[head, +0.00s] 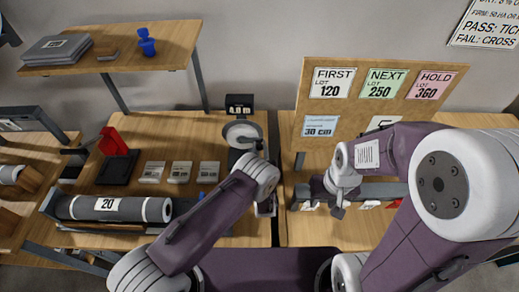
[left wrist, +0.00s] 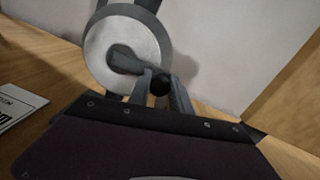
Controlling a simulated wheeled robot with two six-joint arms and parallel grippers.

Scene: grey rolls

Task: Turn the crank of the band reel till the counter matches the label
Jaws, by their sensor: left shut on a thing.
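The band reel (head: 237,131), a pale disc on a dark stand, stands at the back middle of the bench. Its counter (head: 239,107) sits on top; its digits are too small to read surely. The label (head: 320,126) on the board reads 30 cm. My left gripper (head: 256,146) is at the reel's front right. In the left wrist view, the fingers of my left gripper (left wrist: 161,92) are shut on the dark crank knob (left wrist: 160,83), in front of the disc (left wrist: 104,43). My right gripper (head: 337,212) hangs over the right bench; its jaw opening is unclear.
A grey roll marked 20 (head: 88,208) lies in a rack at front left. A red and black device (head: 115,155) and several small cards (head: 180,172) lie left of the reel. The lot board (head: 345,108) stands at right, a shelf (head: 175,40) at upper left.

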